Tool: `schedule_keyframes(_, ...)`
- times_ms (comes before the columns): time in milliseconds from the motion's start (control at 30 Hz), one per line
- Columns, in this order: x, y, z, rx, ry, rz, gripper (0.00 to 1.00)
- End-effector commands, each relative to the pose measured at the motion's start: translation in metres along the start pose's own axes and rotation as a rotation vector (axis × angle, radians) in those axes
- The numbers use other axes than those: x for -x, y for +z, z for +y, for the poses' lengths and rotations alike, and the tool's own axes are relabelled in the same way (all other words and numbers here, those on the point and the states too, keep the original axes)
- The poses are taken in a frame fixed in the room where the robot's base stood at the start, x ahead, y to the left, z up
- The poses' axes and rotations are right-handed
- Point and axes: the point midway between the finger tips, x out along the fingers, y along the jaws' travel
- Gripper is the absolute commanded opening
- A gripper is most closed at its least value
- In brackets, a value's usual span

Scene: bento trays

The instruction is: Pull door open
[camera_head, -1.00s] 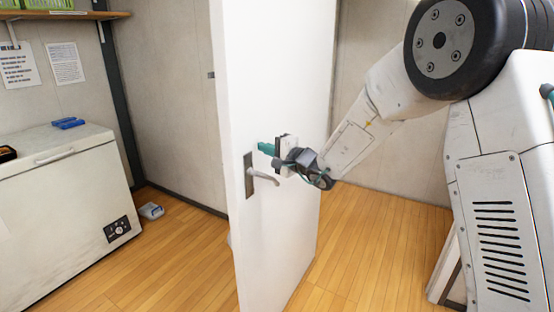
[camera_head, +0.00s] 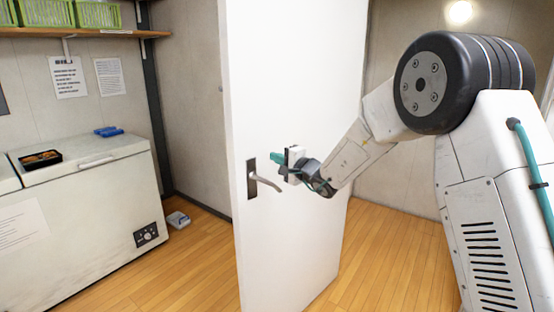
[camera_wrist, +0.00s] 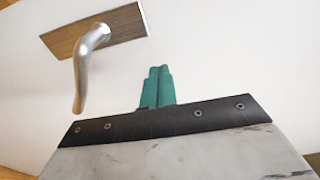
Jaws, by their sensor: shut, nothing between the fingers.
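The white door (camera_head: 285,90) stands ajar in the middle of the head view, its edge turned towards me. Its silver lever handle (camera_head: 267,183) on a dark plate (camera_head: 251,178) is on the door's face near that edge. My gripper (camera_head: 277,158) has teal fingers, shut and empty, beside the door face just above and right of the handle. In the wrist view the handle (camera_wrist: 88,62) hangs from its plate (camera_wrist: 122,24) at upper left. The shut teal fingers (camera_wrist: 157,88) are apart from it, to its right. Whether the fingers touch the door is unclear.
A white chest freezer (camera_head: 90,215) stands at the left with a bento tray (camera_head: 40,159) and a blue item (camera_head: 106,132) on top. A small box (camera_head: 178,220) lies on the floor beyond it. A shelf (camera_head: 100,33) is above. Wooden floor (camera_head: 395,255) right of the door is clear.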

Motion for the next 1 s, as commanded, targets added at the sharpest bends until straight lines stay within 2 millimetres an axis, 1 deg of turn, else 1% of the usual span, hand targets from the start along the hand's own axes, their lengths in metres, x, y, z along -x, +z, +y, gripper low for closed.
schedule_keyframes(167, 0.016, -0.004, 0.000, 0.000, 0.001, 0.002, 0.00)
schedule_keyframes(267, 0.032, -0.005, -0.001, 0.000, 0.000, 0.000, 0.00)
schedule_keyframes(333, 0.035, 0.015, -0.001, -0.001, 0.001, -0.009, 0.00)
schedule_keyframes(400, 0.041, 0.030, 0.000, -0.002, 0.001, -0.008, 0.00)
schedule_keyframes(600, 0.057, 0.061, 0.000, -0.001, 0.000, 0.003, 0.00)
schedule_keyframes(700, 0.060, 0.074, 0.000, 0.000, 0.000, 0.003, 0.00)
schedule_keyframes(833, 0.062, 0.085, 0.000, -0.008, 0.000, 0.002, 0.00)
schedule_keyframes(933, 0.062, 0.089, 0.000, -0.059, -0.002, -0.008, 0.00)
schedule_keyframes(967, 0.063, 0.094, 0.001, -0.078, 0.002, -0.029, 0.00)
schedule_keyframes(1000, 0.064, 0.104, 0.004, -0.098, 0.017, -0.073, 0.00)
